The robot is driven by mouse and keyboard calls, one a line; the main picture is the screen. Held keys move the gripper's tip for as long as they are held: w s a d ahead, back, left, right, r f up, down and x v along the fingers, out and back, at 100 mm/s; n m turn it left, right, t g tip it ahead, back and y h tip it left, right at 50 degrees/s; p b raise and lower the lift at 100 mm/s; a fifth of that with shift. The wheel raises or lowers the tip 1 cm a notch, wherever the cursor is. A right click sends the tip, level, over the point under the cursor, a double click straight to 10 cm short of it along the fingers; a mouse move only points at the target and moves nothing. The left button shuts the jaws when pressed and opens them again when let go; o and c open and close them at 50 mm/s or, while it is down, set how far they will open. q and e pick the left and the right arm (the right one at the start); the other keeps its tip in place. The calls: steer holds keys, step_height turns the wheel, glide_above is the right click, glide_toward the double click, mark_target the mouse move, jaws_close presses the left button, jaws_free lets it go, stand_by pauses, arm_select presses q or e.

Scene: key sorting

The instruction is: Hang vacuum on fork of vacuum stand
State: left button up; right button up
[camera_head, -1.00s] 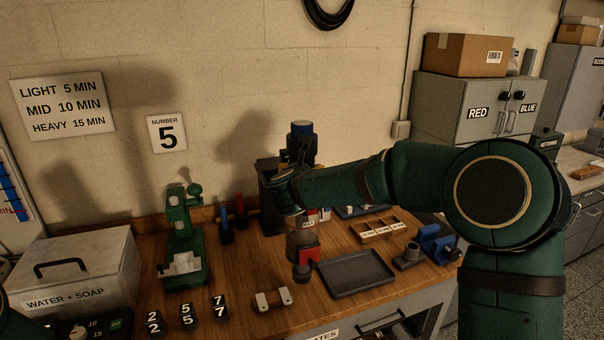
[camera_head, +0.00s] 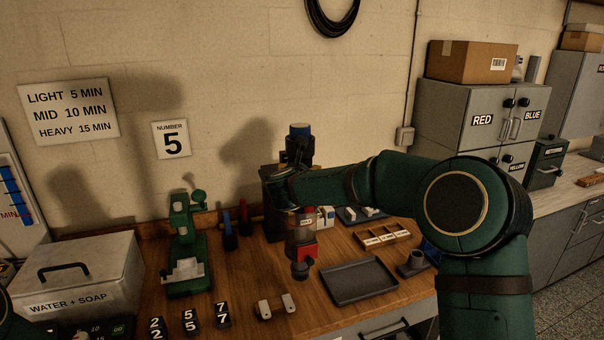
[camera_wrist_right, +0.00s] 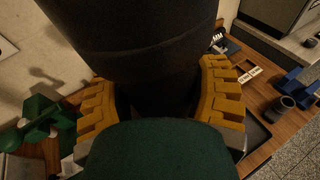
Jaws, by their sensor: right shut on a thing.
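In the head view my right forearm covers the vacuum's middle and most of the gripper. A dark upright block (camera_head: 273,200) stands just behind and left of the vacuum; it may be the vacuum stand. Its fork is not visible, and contact with the vacuum cannot be told. My left gripper is out of view.
A dark tray (camera_head: 365,281) lies right of the vacuum, with a wooden divided box (camera_head: 385,235) beyond. A bracket with two pale ends (camera_head: 275,307) sits in front. A green press (camera_head: 186,250) and metal soap box (camera_head: 80,270) stand left. Bare wood shows around the tray.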

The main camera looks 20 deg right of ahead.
steer(key=shift+w+a+r+p, duration=0.15)
steer(key=shift+w+p, duration=0.1)
steer(key=shift+w, duration=0.55)
steer(key=shift+w+d+r+p, duration=0.1)
steer(key=shift+w+r+p, duration=0.1)
steer(key=shift+w, duration=0.55)
steer(key=shift+w+a+f+p, duration=0.1)
steer(key=shift+w+p, duration=1)
steer(key=shift+w, duration=1.25)
steer(key=shift+w+p, duration=0.95)
steer(key=shift+w, duration=0.3)
arm_select(q)
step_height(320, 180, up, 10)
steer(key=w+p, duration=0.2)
steer(key=p, duration=0.2)
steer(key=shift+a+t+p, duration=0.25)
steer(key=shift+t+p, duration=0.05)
steer(key=shift+p, duration=0.1)
arm_select(e)
steer(key=shift+w+a+f, duration=0.1)
steer(key=shift+w+f, duration=0.05)
steer(key=shift+w, duration=0.75)
steer(key=shift+w+f, duration=0.2)
steer(key=shift+w, duration=0.75)
steer(key=shift+w+a+f, duration=0.1)
steer(key=shift+w+f, duration=0.05)
steer(key=shift+w, duration=0.75)
